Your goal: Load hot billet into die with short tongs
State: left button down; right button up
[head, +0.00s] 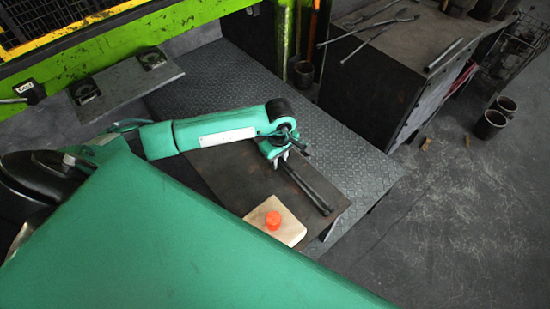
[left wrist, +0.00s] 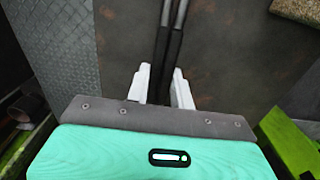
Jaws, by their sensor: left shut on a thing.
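The short tongs (head: 309,190) are dark and lie along the brown table plate. My left gripper (head: 281,160) is shut on their handles, and its white fingers stand on either side of them in the left wrist view (left wrist: 162,72). The tongs' two rods (left wrist: 173,18) run away from the gripper there. The orange glowing billet (head: 273,220) stands on a pale block (head: 290,234), apart from the tongs. A grey plate with dark fittings (head: 120,93), perhaps the die area, lies at the press at upper left. My right gripper is out of view.
The brown plate (head: 225,178) has bare room around the tongs. The green press frame (head: 165,38) borders the upper left. A dark cabinet (head: 385,75) with other tongs (head: 370,25) stands upper right. Pots (head: 491,123) stand on the floor, otherwise mostly clear at right.

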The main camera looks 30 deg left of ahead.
pick_arm(q)
notch_tip(320, 180, up, 7)
jog(key=p, duration=0.2)
jog(key=shift+f+p, duration=0.2)
jog(key=shift+p, duration=0.2)
notch_tip(320, 180, up, 4)
jog(key=shift+f+p, duration=0.25)
jog(key=shift+p, duration=0.4)
